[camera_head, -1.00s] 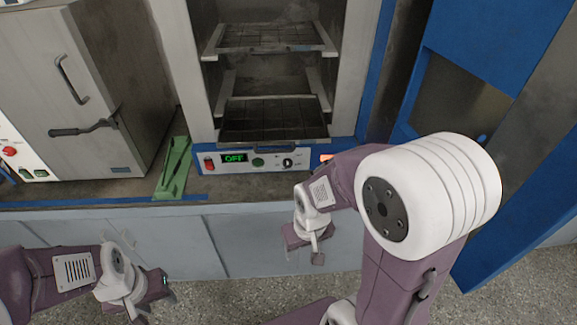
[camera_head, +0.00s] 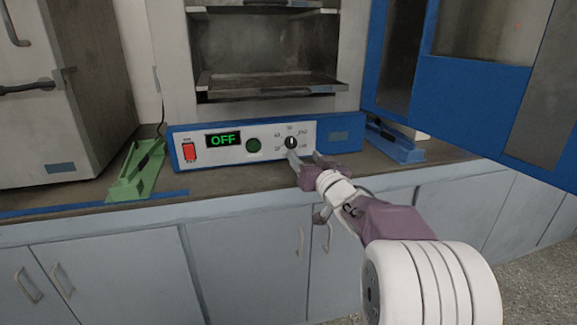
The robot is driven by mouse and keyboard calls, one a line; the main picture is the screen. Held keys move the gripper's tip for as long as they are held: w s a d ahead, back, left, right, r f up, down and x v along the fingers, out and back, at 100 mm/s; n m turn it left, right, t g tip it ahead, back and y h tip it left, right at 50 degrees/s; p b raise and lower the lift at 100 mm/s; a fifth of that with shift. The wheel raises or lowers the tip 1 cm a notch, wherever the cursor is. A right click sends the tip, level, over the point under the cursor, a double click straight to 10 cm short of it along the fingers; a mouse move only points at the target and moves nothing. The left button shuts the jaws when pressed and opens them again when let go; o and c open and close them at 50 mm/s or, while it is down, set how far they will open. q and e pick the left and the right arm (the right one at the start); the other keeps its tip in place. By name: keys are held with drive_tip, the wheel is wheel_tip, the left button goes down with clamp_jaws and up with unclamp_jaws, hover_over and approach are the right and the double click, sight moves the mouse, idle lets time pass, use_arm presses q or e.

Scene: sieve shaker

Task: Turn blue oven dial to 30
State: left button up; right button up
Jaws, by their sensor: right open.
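The blue oven (camera_head: 340,136) stands on the counter with its chamber open and a control panel along its bottom front. Its dial (camera_head: 291,143) is a small black knob with numbers around it, at the panel's right part. The numbers are too small to read surely. The display (camera_head: 223,140) reads OFF in green. A red switch (camera_head: 189,152) and a dark green round button (camera_head: 253,145) sit left of the dial. My right gripper (camera_head: 305,156) is open, just in front of and slightly below right of the dial; contact cannot be told. My left gripper is not in view.
A green holder (camera_head: 137,172) lies on the counter at left, and a blue one (camera_head: 396,146) at right. A grey cabinet oven (camera_head: 55,110) stands at far left. The blue door (camera_head: 465,95) stands open at right.

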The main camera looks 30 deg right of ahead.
sight(292, 143)
drive_tip(key=w, duration=0.2)
drive_tip(key=w+d+b, duration=0.1)
drive_tip(key=w, duration=0.2)
drive_tip(key=w+b, duration=0.1)
drive_tip(key=w, duration=0.1)
drive_tip(key=shift+w+d, duration=0.15)
drive_tip(key=shift+w, duration=0.25)
drive_tip(key=shift+w+d, duration=0.1)
drive_tip(key=shift+w, duration=0.5)
drive_tip(key=shift+r, duration=0.1)
drive_tip(key=shift+c, duration=0.4)
clamp_jaws()
